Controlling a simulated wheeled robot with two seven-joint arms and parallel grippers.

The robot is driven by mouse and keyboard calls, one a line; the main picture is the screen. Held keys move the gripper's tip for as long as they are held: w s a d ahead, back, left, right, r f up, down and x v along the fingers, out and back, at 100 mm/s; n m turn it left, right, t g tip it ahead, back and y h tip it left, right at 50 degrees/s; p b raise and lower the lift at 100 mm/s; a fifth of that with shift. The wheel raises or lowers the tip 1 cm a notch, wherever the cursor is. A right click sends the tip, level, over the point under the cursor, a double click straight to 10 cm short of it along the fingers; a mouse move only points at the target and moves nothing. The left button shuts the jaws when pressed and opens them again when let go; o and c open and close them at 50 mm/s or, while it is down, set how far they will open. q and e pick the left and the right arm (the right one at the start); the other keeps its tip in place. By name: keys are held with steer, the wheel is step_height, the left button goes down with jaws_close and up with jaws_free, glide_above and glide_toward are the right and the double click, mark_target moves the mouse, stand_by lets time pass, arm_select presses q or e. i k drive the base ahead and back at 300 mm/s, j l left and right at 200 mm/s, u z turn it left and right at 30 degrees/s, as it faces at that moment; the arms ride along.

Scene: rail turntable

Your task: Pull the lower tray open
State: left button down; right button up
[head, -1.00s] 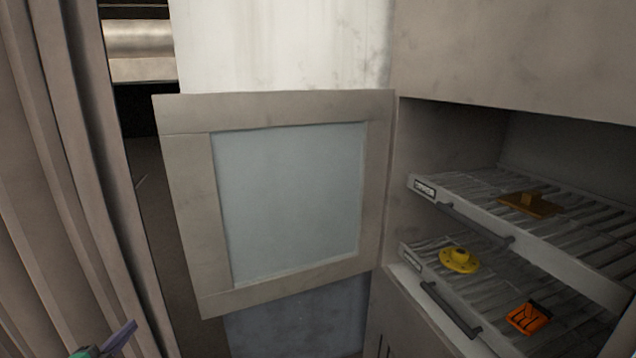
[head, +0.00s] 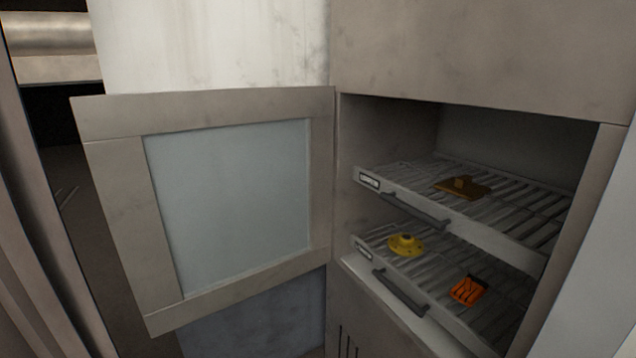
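The lower tray (head: 441,338) is a slatted grey tray low inside the open cabinet, with a dark bar handle (head: 400,293) on its front. A yellow round part (head: 404,245) and an orange part (head: 468,290) lie on it. The upper tray (head: 500,240) sits above it, with its own handle (head: 414,211) and a brown part (head: 462,188) on its slats. Neither of my grippers is in view.
The cabinet door (head: 110,200) with its pale glass panel stands swung open to the left. The cabinet's right side wall (head: 575,235) bounds the trays. A ribbed beige surface (head: 25,270) stands at the far left.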

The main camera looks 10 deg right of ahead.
mark_target(473, 340)
steer(key=k+l+z, duration=0.15)
steer(key=l, duration=0.2)
steer(key=k+l+z, duration=0.35)
steer(key=l, duration=0.35)
steer(key=k+l+z, duration=0.15)
steer(key=l, duration=0.25)
steer(key=k+l+z, duration=0.15)
steer(key=l, duration=0.3)
